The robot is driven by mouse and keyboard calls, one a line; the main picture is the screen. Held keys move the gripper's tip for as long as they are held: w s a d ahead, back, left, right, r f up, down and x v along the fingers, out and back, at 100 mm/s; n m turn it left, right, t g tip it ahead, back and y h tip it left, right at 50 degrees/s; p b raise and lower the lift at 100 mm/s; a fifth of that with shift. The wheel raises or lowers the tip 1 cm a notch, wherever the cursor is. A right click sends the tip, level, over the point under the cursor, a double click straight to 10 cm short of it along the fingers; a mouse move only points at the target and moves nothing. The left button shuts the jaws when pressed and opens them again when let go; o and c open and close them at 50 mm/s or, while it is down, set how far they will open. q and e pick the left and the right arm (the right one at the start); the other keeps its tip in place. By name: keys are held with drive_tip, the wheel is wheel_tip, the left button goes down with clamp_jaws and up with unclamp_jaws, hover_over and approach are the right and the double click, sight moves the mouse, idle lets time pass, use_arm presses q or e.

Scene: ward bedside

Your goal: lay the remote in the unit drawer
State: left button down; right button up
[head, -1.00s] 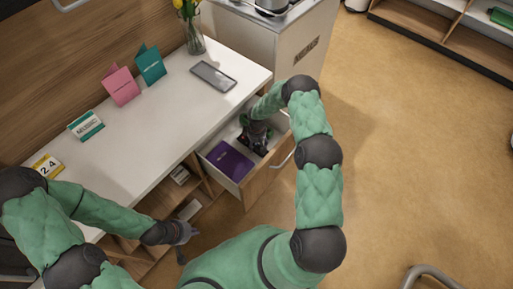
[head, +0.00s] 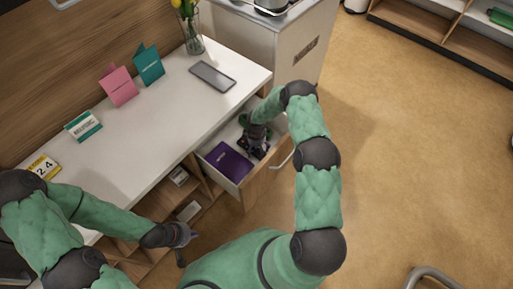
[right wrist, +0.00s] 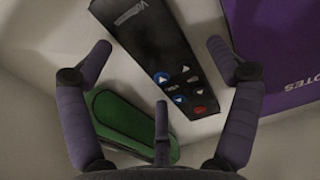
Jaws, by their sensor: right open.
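The remote (right wrist: 155,50) is a dark handset with several small buttons, lying on the floor of the open unit drawer (head: 258,187). My right gripper (right wrist: 168,60) is open inside the drawer, its fingers apart on either side of the remote's near end and not closed on it. In the head view my right gripper (head: 257,150) largely hides the remote. My left gripper (head: 188,248) is low in front of the desk's shelves, with its fingers apart and nothing visible between them.
A purple notebook (head: 228,160) lies in the drawer's near part. A green case (right wrist: 130,125) lies beside the remote. The white desktop (head: 130,150) holds a grey phone-like slab (head: 212,76), standing cards and a flower vase (head: 194,40).

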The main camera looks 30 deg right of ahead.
sight(256, 148)
drive_tip(key=shift+r, duration=0.1)
drive_tip(key=shift+r+p, duration=0.3)
wheel_tip(256, 148, up, 12)
drive_tip(key=p, duration=0.4)
drive_tip(key=shift+f+p, duration=0.2)
drive_tip(key=shift+p, duration=0.1)
